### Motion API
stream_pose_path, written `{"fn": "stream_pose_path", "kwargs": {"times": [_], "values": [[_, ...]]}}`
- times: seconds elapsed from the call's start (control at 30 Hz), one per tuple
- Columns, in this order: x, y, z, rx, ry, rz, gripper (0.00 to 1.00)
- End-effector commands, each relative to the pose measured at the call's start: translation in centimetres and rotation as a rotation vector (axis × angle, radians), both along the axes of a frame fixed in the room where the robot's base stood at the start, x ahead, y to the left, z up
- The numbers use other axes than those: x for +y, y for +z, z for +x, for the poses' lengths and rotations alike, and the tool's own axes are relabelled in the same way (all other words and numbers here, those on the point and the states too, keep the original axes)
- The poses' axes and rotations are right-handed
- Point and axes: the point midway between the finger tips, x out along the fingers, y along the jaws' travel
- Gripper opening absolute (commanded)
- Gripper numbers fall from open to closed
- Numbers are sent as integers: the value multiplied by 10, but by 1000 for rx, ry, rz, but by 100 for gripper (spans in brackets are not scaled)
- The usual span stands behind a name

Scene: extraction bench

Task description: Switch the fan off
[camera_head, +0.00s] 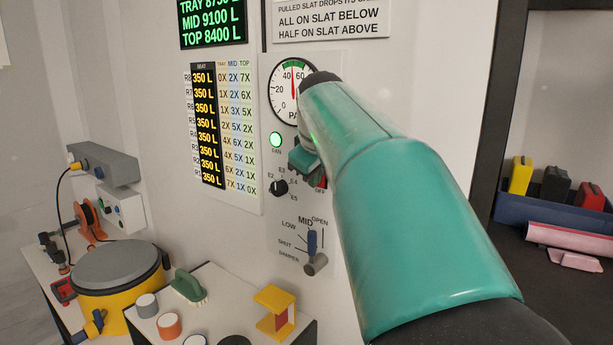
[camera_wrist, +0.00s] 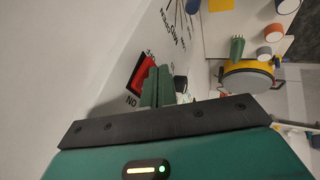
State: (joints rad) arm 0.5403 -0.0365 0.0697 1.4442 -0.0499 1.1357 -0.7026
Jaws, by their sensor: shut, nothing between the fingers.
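The fan switch is a red rocker in a black frame on the white wall panel. In the wrist view the rocker (camera_wrist: 143,77) shows between an ON label and a partly hidden OFF label. A green lamp (camera_head: 276,139) on the panel is lit. My gripper (camera_head: 303,160) is shut and empty, its fingertips (camera_wrist: 158,80) right beside the rocker. I cannot tell whether they touch it.
A black selector knob (camera_head: 279,187) sits left of the switch, and a blue damper lever (camera_head: 312,241) below. A gauge (camera_head: 291,90) is above. A bench with a yellow, grey-lidded pot (camera_head: 118,265) stands lower left. A dark shelf frame (camera_head: 490,110) is at right.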

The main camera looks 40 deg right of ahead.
Motion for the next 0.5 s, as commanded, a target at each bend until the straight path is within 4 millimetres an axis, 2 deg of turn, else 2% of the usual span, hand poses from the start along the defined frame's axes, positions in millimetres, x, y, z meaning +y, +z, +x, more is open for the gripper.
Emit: {"fn": "stream_pose_path", "kwargs": {"times": [0.5], "values": [[-4, -3, 1, -25, -3, -72, 0]]}}
